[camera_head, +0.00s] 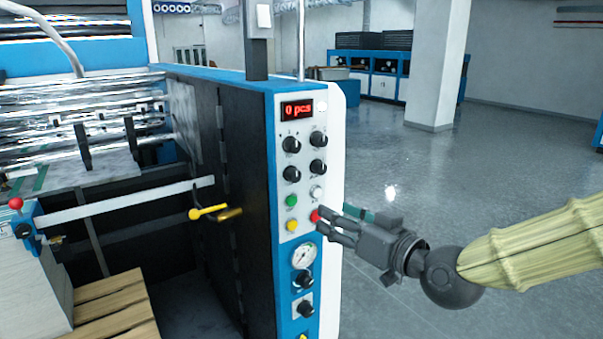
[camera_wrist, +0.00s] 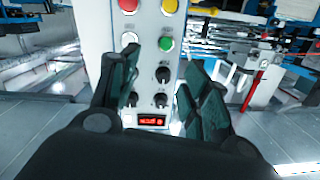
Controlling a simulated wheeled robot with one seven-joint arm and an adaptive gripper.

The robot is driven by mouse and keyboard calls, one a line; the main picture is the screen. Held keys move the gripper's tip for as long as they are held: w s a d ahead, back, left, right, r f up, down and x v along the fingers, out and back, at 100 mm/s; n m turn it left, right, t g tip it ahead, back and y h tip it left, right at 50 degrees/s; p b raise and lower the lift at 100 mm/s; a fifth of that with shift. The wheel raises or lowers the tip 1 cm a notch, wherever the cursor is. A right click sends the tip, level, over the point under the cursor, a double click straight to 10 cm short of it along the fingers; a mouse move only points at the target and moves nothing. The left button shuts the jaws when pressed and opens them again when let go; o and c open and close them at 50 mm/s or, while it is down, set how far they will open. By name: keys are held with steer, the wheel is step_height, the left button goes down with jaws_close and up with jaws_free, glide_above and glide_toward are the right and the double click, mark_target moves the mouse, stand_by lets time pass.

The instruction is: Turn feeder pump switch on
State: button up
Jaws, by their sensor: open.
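The control panel (camera_head: 305,194) is on the narrow end of the machine. It has black rotary switches (camera_head: 291,145) in two columns under a red display (camera_head: 297,109); I cannot read which is the feeder pump switch. Below them are green (camera_head: 291,200), white (camera_head: 317,193), red (camera_head: 315,215) and yellow (camera_head: 292,226) buttons. My gripper (camera_head: 345,225) is just right of the panel, near the red button. In the wrist view the panel appears upside down, with a black switch (camera_wrist: 163,74) between the spread fingers of my gripper (camera_wrist: 160,60). The gripper is open and empty.
A pressure gauge (camera_head: 303,255) and more black knobs (camera_head: 304,280) are lower on the panel. A yellow handle (camera_head: 208,211) sticks out from the machine's dark side. A wooden pallet (camera_head: 115,305) stands at left. The floor (camera_head: 450,150) to the right is clear.

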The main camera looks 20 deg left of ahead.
glide_toward(297, 178)
steer(key=d, duration=0.2)
steer(key=shift+n+y, duration=0.4)
steer(key=p+x, duration=0.1)
steer(key=x, duration=0.2)
steer(key=p+x, duration=0.1)
steer(key=x, duration=0.3)
steer(key=p+x, duration=0.2)
steer(key=x, duration=0.1)
steer(key=shift+s+a+f, duration=0.2)
steer(key=shift+s+a, duration=0.1)
steer(key=shift+a, duration=0.1)
jaws_close()
